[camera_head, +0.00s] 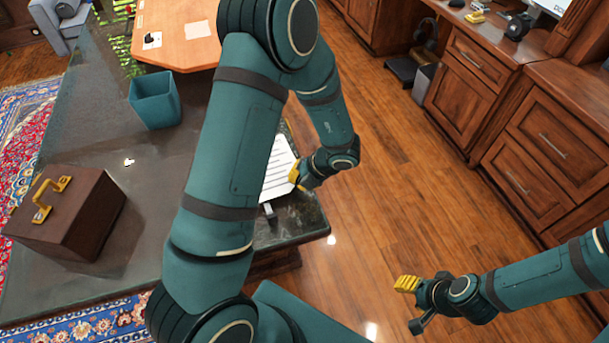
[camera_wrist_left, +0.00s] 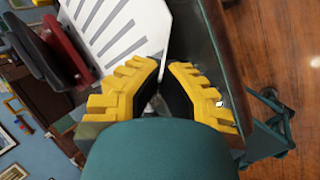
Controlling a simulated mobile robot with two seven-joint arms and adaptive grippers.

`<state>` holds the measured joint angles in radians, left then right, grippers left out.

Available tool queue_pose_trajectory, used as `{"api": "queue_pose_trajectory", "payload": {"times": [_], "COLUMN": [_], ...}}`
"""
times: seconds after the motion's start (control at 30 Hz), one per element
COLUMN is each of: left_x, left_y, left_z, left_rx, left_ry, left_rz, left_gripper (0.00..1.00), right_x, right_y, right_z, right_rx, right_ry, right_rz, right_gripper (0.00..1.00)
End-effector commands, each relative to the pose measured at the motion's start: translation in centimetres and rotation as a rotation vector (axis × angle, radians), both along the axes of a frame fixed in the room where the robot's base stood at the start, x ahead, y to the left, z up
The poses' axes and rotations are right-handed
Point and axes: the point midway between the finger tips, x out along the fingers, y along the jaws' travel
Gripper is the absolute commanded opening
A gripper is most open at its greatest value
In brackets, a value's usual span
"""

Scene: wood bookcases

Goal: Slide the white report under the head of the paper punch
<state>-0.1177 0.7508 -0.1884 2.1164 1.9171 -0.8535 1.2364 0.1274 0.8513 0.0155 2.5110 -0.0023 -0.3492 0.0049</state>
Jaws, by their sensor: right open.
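The white report (camera_head: 279,168), printed with dark lines, lies at the right edge of the dark desk. It also shows in the left wrist view (camera_wrist_left: 115,28). My left gripper (camera_head: 298,174) is at its right edge; in the left wrist view its yellow fingers (camera_wrist_left: 164,75) are close together with the report's corner between them. A small grey and black part (camera_head: 269,211) shows by the report's near end and may belong to the paper punch. A red and dark grey object (camera_wrist_left: 62,48) stands beside the report in the wrist view. My left arm hides much here. My right gripper (camera_head: 409,304) is open and empty over the floor.
A brown box with a gold handle (camera_head: 75,222) and a teal bin (camera_head: 155,103) stand on the glossy desk (camera_head: 100,140). Wooden cabinets (camera_head: 540,140) line the right; the wood floor (camera_head: 400,180) between is clear.

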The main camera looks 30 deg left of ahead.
Motion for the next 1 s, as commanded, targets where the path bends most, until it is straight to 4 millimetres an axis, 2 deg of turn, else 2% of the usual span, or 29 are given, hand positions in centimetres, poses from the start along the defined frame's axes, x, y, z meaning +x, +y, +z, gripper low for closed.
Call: {"api": "queue_pose_trajectory", "payload": {"times": [0.5,1.0], "left_x": [-2.8,-3.3], "left_y": [2.1,2.5], "left_z": [0.1,0.1], "left_rx": [0.000,0.000], "left_ry": [-0.001,0.000], "left_rz": [0.001,0.000], "left_gripper": [0.00,0.00], "right_x": [0.0,0.1], "right_y": [0.0,0.0], "right_z": [0.0,-0.1], "right_rx": [0.000,0.000], "right_ry": [-0.001,-0.001], "right_rz": [0.000,0.000], "right_gripper": [0.47,0.47]}}
